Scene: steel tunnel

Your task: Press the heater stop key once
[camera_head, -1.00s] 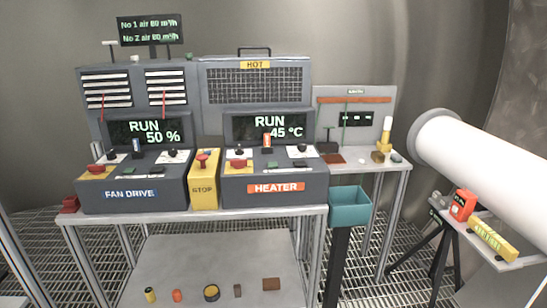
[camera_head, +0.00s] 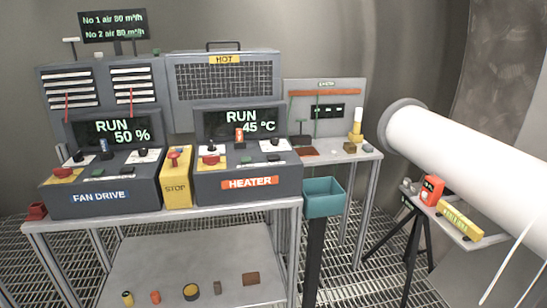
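The heater unit (camera_head: 247,186) stands on the bench with an orange HEATER label. Its display (camera_head: 240,122) reads RUN 45 °C. Its sloped panel carries a red mushroom button (camera_head: 210,159) on a yellow plate, an orange-topped switch (camera_head: 239,137), a black knob (camera_head: 275,143) on a white plate and small flat dark or green keys (camera_head: 273,158). The key markings are too small to read, so I cannot tell which is the stop key. Neither of my grippers shows in the head view.
The fan drive (camera_head: 101,195), reading RUN 50 %, stands left; a yellow STOP box (camera_head: 176,188) is between the units. A large white pipe (camera_head: 460,150) and a tripod stand (camera_head: 413,230) occupy the right. Small items lie on the lower shelf.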

